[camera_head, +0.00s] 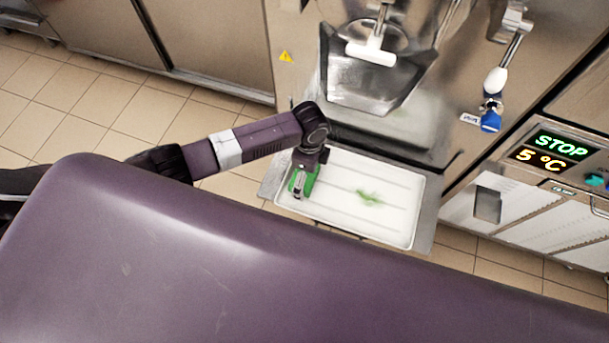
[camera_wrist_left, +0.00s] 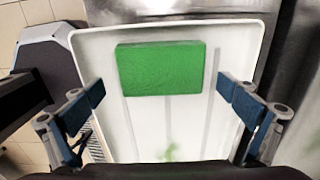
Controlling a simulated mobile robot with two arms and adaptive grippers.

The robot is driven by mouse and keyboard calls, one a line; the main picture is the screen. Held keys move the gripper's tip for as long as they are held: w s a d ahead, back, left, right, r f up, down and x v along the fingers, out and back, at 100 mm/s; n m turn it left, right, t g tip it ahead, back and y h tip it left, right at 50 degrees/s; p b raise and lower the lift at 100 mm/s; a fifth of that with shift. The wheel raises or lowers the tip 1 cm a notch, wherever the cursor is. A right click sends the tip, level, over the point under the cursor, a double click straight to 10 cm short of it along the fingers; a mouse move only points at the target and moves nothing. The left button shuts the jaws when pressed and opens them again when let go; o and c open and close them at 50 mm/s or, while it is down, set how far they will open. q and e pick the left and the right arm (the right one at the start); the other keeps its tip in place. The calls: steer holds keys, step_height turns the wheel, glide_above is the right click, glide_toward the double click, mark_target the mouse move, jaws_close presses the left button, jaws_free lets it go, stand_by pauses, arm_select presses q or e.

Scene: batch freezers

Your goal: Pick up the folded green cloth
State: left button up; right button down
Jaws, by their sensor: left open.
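The folded green cloth (camera_wrist_left: 160,68) is a flat green rectangle on the white tray (camera_wrist_left: 232,46). In the left wrist view it lies ahead of my left gripper (camera_wrist_left: 160,97), whose two fingers are spread wide with nothing between the tips. In the head view my left gripper (camera_head: 298,187) is over the left end of the tray (camera_head: 385,232). It hides part of the cloth (camera_head: 310,180), which shows green around the fingers. I cannot tell the exact height of the fingertips above the tray. My right gripper is not in view.
A green smear (camera_head: 369,198) marks the tray's middle. The steel freezer (camera_head: 375,75) with its chute stands behind the tray. Tiled floor (camera_head: 110,100) lies left.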

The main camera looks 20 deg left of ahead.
mark_target(307, 180)
arm_select(q)
steer(key=shift+f, duration=0.1)
steer(key=shift+c, duration=0.3)
steer(key=c, duration=1.2)
steer(key=shift+s+r, duration=0.1)
steer(key=shift+r, duration=0.2)
step_height(307, 180, up, 6)
steer(key=shift+s+r, duration=0.2)
steer(key=shift+s, duration=0.45)
steer(key=s, duration=1.8)
steer(key=shift+s+a, duration=0.25)
steer(key=shift+a, duration=0.05)
